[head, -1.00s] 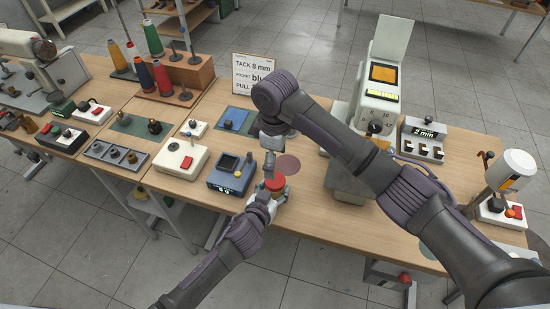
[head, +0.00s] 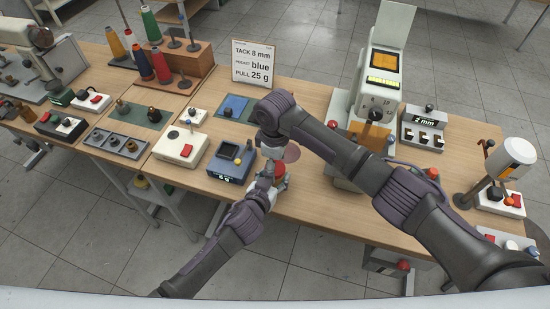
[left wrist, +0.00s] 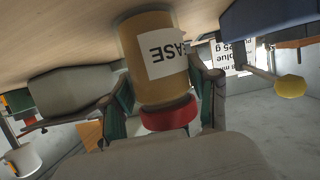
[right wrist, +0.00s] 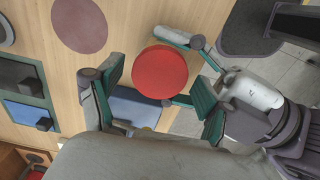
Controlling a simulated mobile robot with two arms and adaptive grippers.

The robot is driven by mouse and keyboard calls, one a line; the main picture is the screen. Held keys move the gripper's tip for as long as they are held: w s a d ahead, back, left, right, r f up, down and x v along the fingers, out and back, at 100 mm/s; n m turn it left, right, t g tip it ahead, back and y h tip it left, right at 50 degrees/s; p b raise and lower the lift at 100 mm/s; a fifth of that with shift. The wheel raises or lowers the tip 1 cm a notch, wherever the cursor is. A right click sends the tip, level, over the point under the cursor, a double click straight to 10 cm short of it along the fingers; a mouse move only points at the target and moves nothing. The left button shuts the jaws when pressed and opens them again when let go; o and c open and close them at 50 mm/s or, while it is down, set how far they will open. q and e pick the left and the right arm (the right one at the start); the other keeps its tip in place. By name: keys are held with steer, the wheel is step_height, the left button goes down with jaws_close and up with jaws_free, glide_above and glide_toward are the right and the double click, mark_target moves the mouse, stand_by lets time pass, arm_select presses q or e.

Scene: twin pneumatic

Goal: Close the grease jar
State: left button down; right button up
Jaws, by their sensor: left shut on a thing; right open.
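The grease jar (left wrist: 155,62) is an amber jar with a white label, seen upside down in the left wrist view. Its red lid (right wrist: 160,72) is at the jar's mouth; whether it is fully seated I cannot tell. The lid also shows in the head view (head: 280,168), near the table's front edge. My left gripper (head: 272,176) is shut on the jar, with a finger on each side in the left wrist view (left wrist: 163,92). My right gripper (right wrist: 156,82) is open above the lid, pointing down, fingers apart. In the head view my right gripper (head: 268,148) partly hides the jar.
A blue-grey device with a screen (head: 231,160) stands close left of the jar. A pinkish disc (right wrist: 80,24) lies flat on the table beyond it. A white machine (head: 376,115) stands to the right. A sign (head: 253,62) stands behind. Bare table lies right of the jar.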

steer(key=c, duration=1.2)
steer(key=o, duration=1.4)
steer(key=shift+c, duration=0.2)
step_height(320, 180, up, 12)
